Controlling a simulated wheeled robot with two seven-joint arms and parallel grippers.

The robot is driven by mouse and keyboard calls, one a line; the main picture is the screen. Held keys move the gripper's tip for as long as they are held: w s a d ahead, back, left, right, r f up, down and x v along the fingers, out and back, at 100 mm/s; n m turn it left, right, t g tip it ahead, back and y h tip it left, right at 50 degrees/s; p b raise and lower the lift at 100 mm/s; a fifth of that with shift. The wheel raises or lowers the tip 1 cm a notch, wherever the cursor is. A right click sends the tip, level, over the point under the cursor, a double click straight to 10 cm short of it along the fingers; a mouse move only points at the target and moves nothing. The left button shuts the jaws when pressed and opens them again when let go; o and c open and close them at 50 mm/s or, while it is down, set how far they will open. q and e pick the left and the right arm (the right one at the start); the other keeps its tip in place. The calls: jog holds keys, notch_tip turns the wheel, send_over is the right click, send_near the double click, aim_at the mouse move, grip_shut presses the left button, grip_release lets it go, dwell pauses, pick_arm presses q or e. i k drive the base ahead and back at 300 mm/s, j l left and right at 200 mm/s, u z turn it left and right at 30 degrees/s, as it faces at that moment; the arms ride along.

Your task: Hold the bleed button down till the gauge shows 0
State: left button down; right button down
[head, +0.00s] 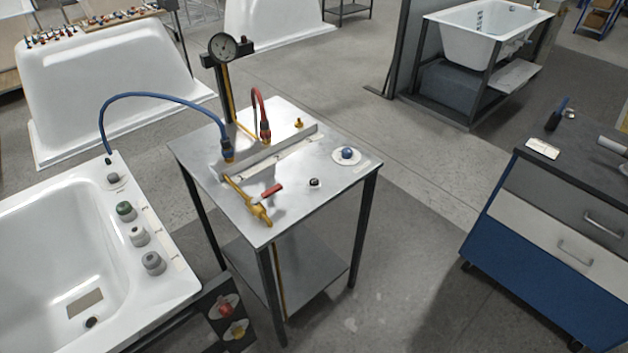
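A round dial gauge (222,47) stands on a dark post at the back left of a metal-topped table (330,204). Its needle shows, but the reading is too small to tell. A blue round button (347,153) sits on a white disc near the table's right corner. A small black knob or button (314,183) stands to its left and nearer me. I cannot read a label that tells which one is the bleed button. Neither of my grippers is in view, and nothing touches the button or the gauge.
A manifold bar (270,150) carries a blue hose (160,95) and a red hose (256,105).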

aim_at(314, 182)
jog(key=i+l+u, duration=0.15)
jog(key=u, duration=0.3)
jog(key=l+u, duration=0.2)
jog(key=u, duration=0.25)
jog(key=i+l+u, duration=0.1)
jog(key=l, duration=0.45)
jog(key=i+l+u, duration=0.1)
jog(key=l, duration=0.45)
jog(key=i+l+u, duration=0.15)
jog(key=l, duration=0.45)
jog(key=i+l+u, duration=0.1)
jog(key=l, duration=0.5)
jog(key=i+l+u, duration=0.1)
jog(key=l, duration=0.45)
jog(key=i, duration=0.05)
